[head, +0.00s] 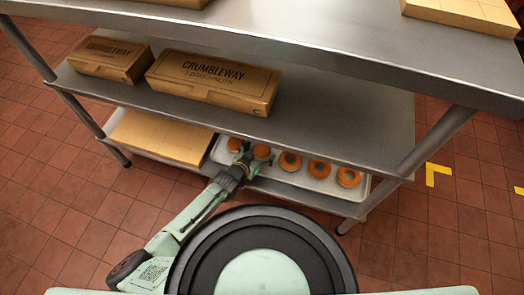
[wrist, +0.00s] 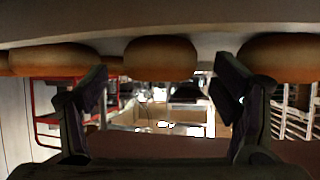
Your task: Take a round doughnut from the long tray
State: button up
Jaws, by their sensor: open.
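The long tray (head: 275,180) is a pale metal tray on the bottom shelf of the steel rack. It holds several round brown doughnuts in a row, among them one in the middle (head: 290,161) and one at the right end (head: 348,177). My gripper (head: 246,158) reaches in at the tray's left part, in front of two doughnuts it partly hides. In the wrist view my gripper (wrist: 162,82) is open and empty. One doughnut (wrist: 161,58) appears between its two fingers, with others to the left (wrist: 52,58) and right (wrist: 280,58). No contact is visible.
A flat tan box (head: 160,137) lies left of the tray on the bottom shelf. Two cardboard boxes stand on the middle shelf (head: 340,125), a long one (head: 215,82) and a smaller one (head: 110,59). This shelf overhangs the tray. A rack leg (head: 437,142) stands to the right.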

jog(key=shift+w+d+f, duration=0.15)
jog(key=shift+w+f, duration=0.05)
jog(key=shift+w, duration=0.1)
jog(key=shift+c, duration=0.2)
jog(key=c, duration=1.2)
jog(key=shift+r, duration=0.1)
